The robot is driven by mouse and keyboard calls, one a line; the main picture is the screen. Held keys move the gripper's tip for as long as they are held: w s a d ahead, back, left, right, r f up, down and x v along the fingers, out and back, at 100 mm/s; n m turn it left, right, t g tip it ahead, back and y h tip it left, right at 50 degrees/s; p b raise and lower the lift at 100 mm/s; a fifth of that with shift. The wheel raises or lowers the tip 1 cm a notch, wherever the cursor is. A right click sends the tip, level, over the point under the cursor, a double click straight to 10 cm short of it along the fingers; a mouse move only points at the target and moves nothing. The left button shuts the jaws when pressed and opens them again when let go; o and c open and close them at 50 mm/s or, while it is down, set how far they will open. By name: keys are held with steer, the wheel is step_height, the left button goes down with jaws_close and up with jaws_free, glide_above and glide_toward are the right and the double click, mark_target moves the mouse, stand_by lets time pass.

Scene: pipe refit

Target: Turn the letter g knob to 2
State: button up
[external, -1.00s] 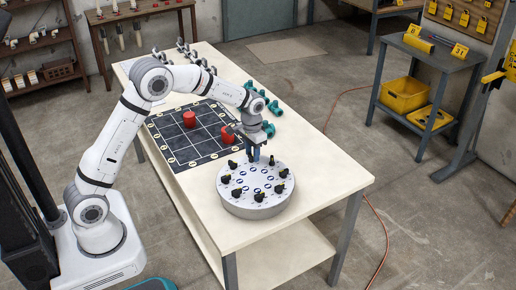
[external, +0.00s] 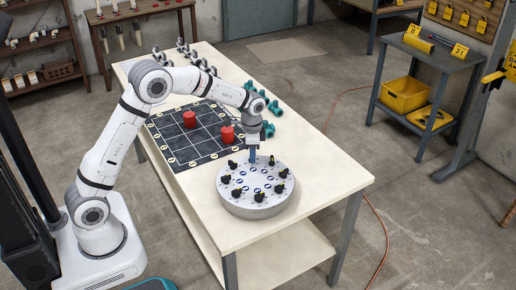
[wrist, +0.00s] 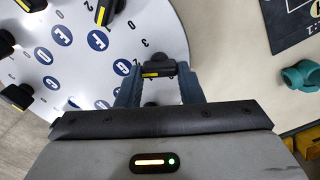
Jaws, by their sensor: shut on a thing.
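A round white knob panel (external: 256,205) stands on the table, with several black knobs around its top and blue circles with letters by them. My gripper (external: 253,159) points down at the panel's far edge. In the wrist view its two blue-grey fingers (wrist: 159,88) are closed on the sides of a black knob (wrist: 158,69) with a yellow mark. The letter circle nearest this knob (wrist: 122,67) is too small and turned to read surely. Digits such as 2 and 3 are printed near it. The fingers hide part of the dial around the knob.
Neighbouring knobs stand close by, one (wrist: 105,12) beside my gripper. A black grid board (external: 183,143) with two red cylinders (external: 227,133) lies behind the panel. Teal pipe fittings (external: 269,129) lie at the table's right edge. The table front is clear.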

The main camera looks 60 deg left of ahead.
steer(key=shift+w+r, duration=0.1)
stand_by(0.3)
steer(key=o, duration=1)
steer(key=shift+c, duration=0.2)
step_height(320, 180, up, 8)
steer(key=shift+f, duration=0.15)
steer(key=s+d+r+n, duration=0.1)
steer(key=s+d+r, duration=0.1)
steer(key=s+r, duration=0.45)
steer(key=s+d+n+t, duration=0.1)
steer(key=s+n, duration=0.1)
steer(key=s, duration=1.1)
steer(key=s+d+f+n+t, duration=0.1)
steer(key=s+d+n, duration=0.1)
steer(key=s, duration=1.2)
steer(key=shift+s+d+f+n+t, duration=0.25)
steer(key=shift+s+d+n+t, duration=0.05)
steer(key=shift+n, duration=0.2)
